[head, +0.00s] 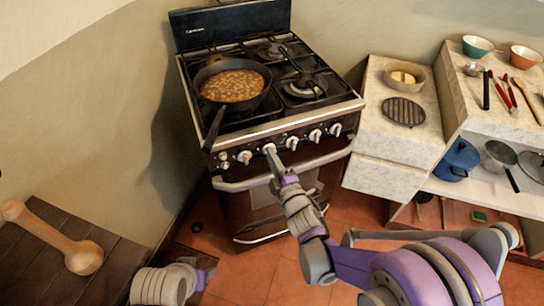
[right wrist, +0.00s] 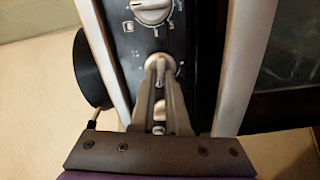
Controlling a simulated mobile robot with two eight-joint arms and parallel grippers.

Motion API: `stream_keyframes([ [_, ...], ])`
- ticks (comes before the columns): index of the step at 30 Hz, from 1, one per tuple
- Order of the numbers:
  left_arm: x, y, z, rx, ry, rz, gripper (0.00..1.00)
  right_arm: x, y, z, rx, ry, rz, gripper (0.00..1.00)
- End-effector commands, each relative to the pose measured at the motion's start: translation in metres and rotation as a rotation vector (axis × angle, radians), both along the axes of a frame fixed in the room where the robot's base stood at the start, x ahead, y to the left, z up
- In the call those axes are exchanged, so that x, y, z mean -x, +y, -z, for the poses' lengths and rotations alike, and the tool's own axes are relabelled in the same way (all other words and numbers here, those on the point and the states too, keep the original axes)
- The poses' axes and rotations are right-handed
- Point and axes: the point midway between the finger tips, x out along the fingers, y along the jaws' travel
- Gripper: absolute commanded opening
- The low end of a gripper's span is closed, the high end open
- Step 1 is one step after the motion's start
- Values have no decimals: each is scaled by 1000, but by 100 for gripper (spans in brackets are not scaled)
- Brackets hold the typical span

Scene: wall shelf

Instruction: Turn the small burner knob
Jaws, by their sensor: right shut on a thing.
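The stove (head: 265,110) has a row of silver knobs along its dark front panel. My right gripper (head: 270,152) reaches up to this panel in the head view. In the right wrist view, my right gripper (right wrist: 160,64) has its two fingers closed around a round silver knob (right wrist: 160,72). The fingers partly hide this knob's sides. A larger knob (right wrist: 152,11) sits beyond it, apart from the fingers. Part of my left arm shows at the lower left of the head view, but its gripper cannot be made out.
A dark pan (head: 232,85) of food stands on the stove's left burner, its handle hanging over the front edge. The oven handle (head: 282,172) runs below the knobs. A counter (head: 395,135) with a bowl stands at right. Open tiled floor lies in front.

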Motion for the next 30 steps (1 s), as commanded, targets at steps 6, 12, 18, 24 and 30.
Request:
stream_keyframes([
  [6,0,0,-1,0,0,0,61,0,0,0,58,-25,-1,0],
  [12,0,0,-2,0,-1,0,61,0,0,0,76,-32,-1,0],
  [18,0,0,-2,0,-1,0,61,0,0,1,76,-32,-1,0],
  [24,0,0,-2,0,-1,0,61,0,0,0,76,-32,-1,26],
  [30,0,0,-2,0,-1,0,61,0,0,0,76,-32,-1,44],
])
